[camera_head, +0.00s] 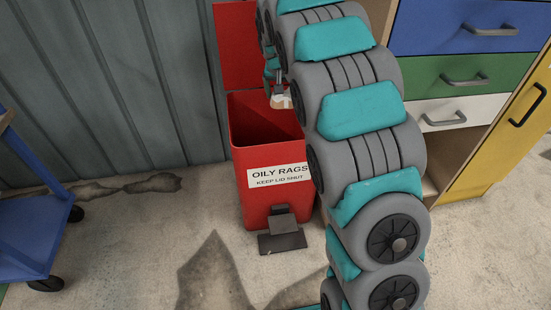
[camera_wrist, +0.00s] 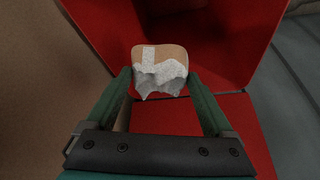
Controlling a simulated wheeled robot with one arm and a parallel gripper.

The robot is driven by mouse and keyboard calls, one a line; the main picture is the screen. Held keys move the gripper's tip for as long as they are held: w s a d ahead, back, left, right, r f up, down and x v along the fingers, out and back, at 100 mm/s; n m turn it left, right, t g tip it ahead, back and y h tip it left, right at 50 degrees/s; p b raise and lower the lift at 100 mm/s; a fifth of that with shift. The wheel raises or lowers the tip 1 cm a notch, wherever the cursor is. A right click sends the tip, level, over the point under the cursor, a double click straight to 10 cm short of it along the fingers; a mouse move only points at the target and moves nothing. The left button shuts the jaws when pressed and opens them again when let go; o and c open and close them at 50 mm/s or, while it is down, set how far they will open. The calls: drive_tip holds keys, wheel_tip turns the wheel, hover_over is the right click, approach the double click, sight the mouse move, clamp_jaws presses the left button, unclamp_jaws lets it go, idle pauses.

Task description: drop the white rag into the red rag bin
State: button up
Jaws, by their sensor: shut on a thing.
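The red rag bin (camera_head: 250,140) stands on the floor against the wall, labelled "OILY RAGS KEEP LID SHUT". Its red lid (camera_head: 238,45) is up and its mouth is open. My gripper (camera_head: 277,86) is over the bin's mouth, partly hidden by my own arm. The rag also shows small in the head view (camera_head: 285,102). The bin's red inner wall (camera_wrist: 225,40) lies beyond the rag.
A dark foot pedal (camera_head: 283,236) sticks out at the bin's front. A cabinet with blue, green and white drawers (camera_head: 460,75) and a yellow door (camera_head: 510,120) stands to the right. A blue wheeled cart (camera_head: 30,225) is at the left. Stained floor between is clear.

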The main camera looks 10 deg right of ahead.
sight(277, 105)
drive_tip(key=shift+w+a+m, duration=0.2)
drive_tip(key=shift+w+a, duration=0.05)
drive_tip(key=shift+w, duration=0.25)
drive_tip(key=shift+w+a+m, duration=0.2)
drive_tip(key=shift+w+a, duration=0.05)
drive_tip(key=shift+w, duration=0.2)
drive_tip(key=shift+f+b, duration=0.5)
drive_tip(key=shift+f, duration=2.5)
drive_tip(key=o, duration=0.9)
drive_tip(key=shift+r, duration=0.1)
drive_tip(key=v, duration=0.7)
drive_tip(key=shift+a+r+b, duration=0.15)
drive_tip(key=shift+r+b, duration=0.05)
drive_tip(key=shift+b, duration=0.2)
drive_tip(key=shift+s+r, duration=0.1)
drive_tip(key=shift+r, duration=0.05)
